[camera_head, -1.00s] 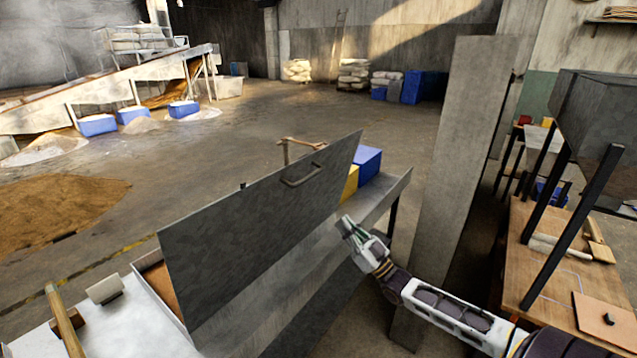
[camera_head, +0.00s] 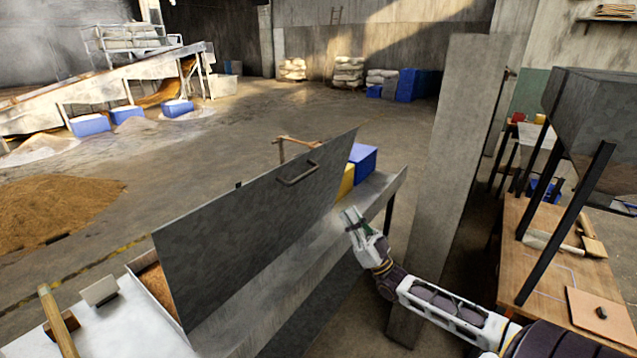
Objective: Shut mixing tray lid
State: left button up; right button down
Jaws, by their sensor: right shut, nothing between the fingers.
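The mixing tray lid (camera_head: 245,245) is a large dark grey metal panel standing raised and tilted, with a bar handle (camera_head: 298,173) near its upper right. The mixing tray (camera_head: 158,290) shows at the lid's lower left, with brown grain inside its pale rim. My right gripper (camera_head: 352,220) is shut and empty. It is in front of the lid's right end, to the right of and below the handle, and appears apart from the lid. My left gripper is not in view.
A concrete pillar (camera_head: 450,170) stands close to my right arm. A wooden table (camera_head: 515,275) is at the right. Blue (camera_head: 364,157) and yellow (camera_head: 346,181) boxes sit behind the lid. A wooden-handled tool (camera_head: 58,322) is at the lower left. Open floor lies beyond.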

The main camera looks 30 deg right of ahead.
jog(key=w+f+p+x, duration=0.1)
jog(key=x, duration=0.5)
jog(key=w+f+p+x, duration=0.1)
jog(key=p+x, duration=0.1)
jog(key=x, duration=0.4)
jog(key=shift+w+a+r, duration=0.25)
jog(key=shift+a+r, duration=0.1)
jog(key=shift+a, duration=0.15)
dwell(0.5)
jog(key=shift+w, duration=0.2)
dwell(0.4)
